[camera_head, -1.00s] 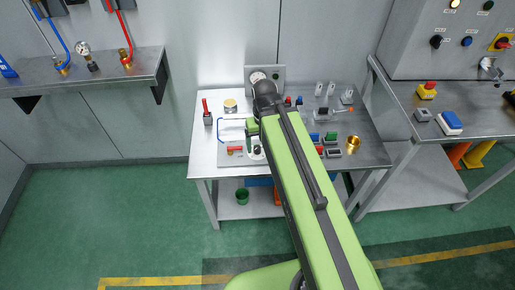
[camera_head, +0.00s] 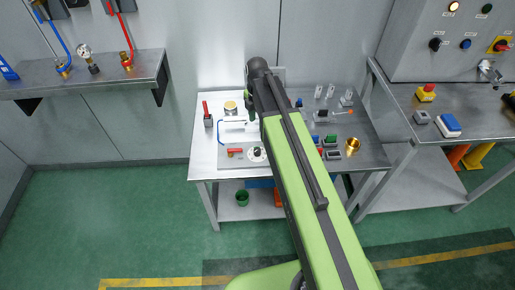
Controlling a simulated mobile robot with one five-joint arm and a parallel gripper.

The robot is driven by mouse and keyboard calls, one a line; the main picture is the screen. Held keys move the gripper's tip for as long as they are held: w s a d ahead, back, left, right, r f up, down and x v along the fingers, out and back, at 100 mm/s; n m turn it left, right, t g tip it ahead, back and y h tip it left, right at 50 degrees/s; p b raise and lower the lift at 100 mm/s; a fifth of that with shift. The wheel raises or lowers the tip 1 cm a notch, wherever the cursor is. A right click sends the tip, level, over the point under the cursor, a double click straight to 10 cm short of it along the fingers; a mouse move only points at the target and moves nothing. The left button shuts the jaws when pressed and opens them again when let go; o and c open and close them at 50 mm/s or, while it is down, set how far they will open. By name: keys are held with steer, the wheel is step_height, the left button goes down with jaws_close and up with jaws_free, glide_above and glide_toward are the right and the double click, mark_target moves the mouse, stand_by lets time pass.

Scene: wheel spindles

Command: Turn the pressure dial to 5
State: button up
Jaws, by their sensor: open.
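A round white dial (camera_head: 257,154) with a dark knob lies on a light plate on the middle table. It looks like the pressure dial, but its numbers and setting are too small to read. My arm reaches over the table and bends down at the wrist. My gripper (camera_head: 250,114) is open, small and partly hidden by the arm. It is beyond the dial, towards the back of the table, and apart from it.
A red-handled lever (camera_head: 207,113), a blue-framed part (camera_head: 222,130) and a red valve handle (camera_head: 235,151) are left of the dial. Several small switches and a brass part (camera_head: 352,144) stand on the right. A wall shelf (camera_head: 100,78) is at the upper left.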

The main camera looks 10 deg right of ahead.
mark_target(257, 150)
step_height(257, 150, down, 18)
steer(key=b, duration=1.7)
steer(key=shift+r, duration=0.2)
steer(key=shift+r, duration=0.1)
jaws_close()
